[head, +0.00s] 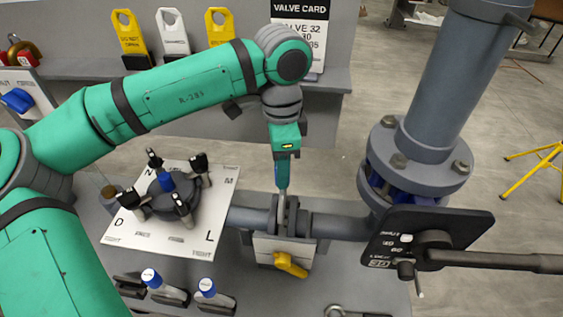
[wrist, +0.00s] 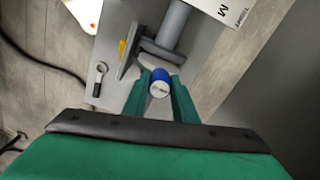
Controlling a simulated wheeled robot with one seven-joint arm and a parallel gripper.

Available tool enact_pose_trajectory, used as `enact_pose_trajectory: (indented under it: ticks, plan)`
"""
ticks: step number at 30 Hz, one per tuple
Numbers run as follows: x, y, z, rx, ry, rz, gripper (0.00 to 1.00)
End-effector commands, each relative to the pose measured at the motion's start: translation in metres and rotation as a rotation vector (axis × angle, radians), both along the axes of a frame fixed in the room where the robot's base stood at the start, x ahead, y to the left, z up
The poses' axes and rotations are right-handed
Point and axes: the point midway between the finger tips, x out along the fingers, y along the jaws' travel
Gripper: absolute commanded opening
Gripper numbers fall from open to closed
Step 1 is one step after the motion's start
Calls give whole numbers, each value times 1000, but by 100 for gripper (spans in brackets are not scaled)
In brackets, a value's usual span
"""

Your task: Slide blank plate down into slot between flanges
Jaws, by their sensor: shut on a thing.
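My gripper (head: 283,182) points straight down above the pipe joint in the head view. In the wrist view my gripper (wrist: 160,92) is shut on the blue handle (wrist: 159,76) with a white labelled top, which I take to be the blank plate's. In the head view a thin pale edge of the blank plate (head: 282,208) shows below the fingertips, between the two grey flanges (head: 273,218). A flange also shows beside the handle in the wrist view (wrist: 161,54). How deep the plate sits in the slot is hidden.
A yellow lever (head: 290,265) sticks out below the flanges. Two blue-capped pieces (head: 207,287) stand at the front. A white board with a clamped round fitting (head: 170,195) lies left. A thick vertical pipe (head: 440,90) and a black gauge plate (head: 420,240) stand right.

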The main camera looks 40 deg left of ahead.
Motion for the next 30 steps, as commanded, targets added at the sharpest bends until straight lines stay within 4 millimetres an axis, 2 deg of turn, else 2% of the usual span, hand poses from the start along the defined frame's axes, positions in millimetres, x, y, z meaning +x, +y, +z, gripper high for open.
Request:
enact_pose_trajectory:
  ticks: [30]
  plan:
    - [0, -1, -61, -1, 0, -2, 0]
